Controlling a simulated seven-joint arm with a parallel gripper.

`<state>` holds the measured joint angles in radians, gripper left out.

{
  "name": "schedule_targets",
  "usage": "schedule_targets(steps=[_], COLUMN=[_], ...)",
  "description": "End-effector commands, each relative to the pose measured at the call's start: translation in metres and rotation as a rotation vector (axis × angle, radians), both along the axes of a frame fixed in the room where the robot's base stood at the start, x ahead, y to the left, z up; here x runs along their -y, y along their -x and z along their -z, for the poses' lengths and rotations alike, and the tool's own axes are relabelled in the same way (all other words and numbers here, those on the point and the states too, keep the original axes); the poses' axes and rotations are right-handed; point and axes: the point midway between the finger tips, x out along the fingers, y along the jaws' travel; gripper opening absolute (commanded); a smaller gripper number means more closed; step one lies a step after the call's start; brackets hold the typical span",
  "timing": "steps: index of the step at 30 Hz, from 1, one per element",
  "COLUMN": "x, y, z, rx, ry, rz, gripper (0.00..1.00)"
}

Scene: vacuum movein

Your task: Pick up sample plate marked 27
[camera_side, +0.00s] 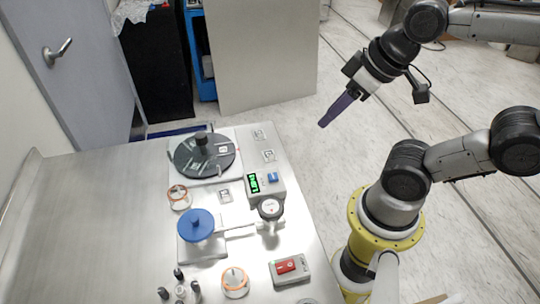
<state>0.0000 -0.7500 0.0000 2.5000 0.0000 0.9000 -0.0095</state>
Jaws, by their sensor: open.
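My gripper (326,121), with purple fingers, hangs at the upper right, tilted down to the left. It is open and empty, in the air over the floor to the right of the table, apart from everything on it. A dark round disc (187,166) with a black knob sits near the far edge of the table. Small light pieces lie on the disc, one a white square (223,149). They are too small to read, so I cannot tell which, if any, is the sample plate marked 27.
The steel table (90,225) is bare on its left. It holds a blue round knob (196,222), a box with a green display (254,184), a gauge (270,208), a red switch box (287,266), orange-rimmed rings (179,196) and several small posts (178,274).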

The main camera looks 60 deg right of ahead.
Motion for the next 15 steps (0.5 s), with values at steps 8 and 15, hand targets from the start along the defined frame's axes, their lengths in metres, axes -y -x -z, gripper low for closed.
schedule_targets(steps=[8, 15], x=[0.000, 0.004], y=[-0.012, -0.066], z=[-0.016, -0.021], rx=[-0.009, -0.151], ry=[0.129, 0.254], rz=[-0.242, -0.567], gripper=[0.41, 0.41])
